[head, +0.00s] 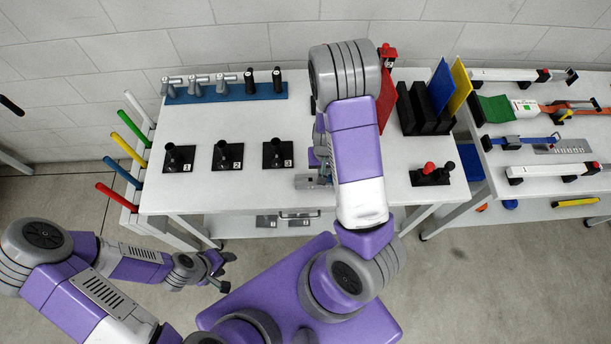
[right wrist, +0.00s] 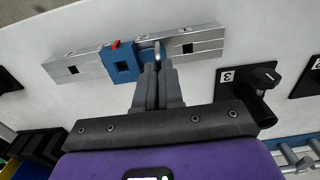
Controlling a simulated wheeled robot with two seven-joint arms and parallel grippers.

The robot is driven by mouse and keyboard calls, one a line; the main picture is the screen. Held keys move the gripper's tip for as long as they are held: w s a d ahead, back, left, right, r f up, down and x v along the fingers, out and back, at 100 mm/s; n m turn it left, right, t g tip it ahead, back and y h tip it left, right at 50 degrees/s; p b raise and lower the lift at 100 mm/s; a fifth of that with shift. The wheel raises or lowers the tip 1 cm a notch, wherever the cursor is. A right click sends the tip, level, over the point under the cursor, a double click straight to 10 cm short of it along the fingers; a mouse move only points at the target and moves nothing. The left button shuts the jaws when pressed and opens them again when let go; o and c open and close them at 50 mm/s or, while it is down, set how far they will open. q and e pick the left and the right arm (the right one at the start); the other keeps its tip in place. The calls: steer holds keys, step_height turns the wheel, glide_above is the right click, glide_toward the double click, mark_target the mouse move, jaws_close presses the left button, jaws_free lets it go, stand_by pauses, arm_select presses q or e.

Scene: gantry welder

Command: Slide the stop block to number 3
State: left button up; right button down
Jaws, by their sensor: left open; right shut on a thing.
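The blue stop block (right wrist: 123,69) sits on a silver rail (right wrist: 212,40) in the right wrist view. A small red mark (right wrist: 116,44) shows at its far edge. My right gripper (right wrist: 157,68) is shut on the block's upright metal pin. No numbers can be read on the rail. In the head view my right arm hides most of the rail and block. My left gripper (head: 218,270) is open and empty, low in front of the table, away from the block.
Black fixtures numbered 1 (head: 179,158), 2 (head: 227,156) and 3 (head: 278,154) stand on the white table (head: 220,118). Fixture 3 also shows beside my right gripper in the wrist view (right wrist: 235,88). A red-knobbed fixture (head: 432,174) stands to the right.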

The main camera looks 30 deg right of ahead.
steer(key=shift+s+d, duration=0.4)
steer(key=shift+d, duration=0.25)
steer(key=shift+s+d, duration=0.35)
steer(key=shift+d, duration=0.3)
steer(key=c, duration=0.8)
jaws_free()
steer(key=shift+o, duration=0.2)
steer(key=shift+r, duration=0.1)
step_height(320, 180, up, 7)
steer(key=p, duration=0.2)
steer(key=shift+r, duration=0.2)
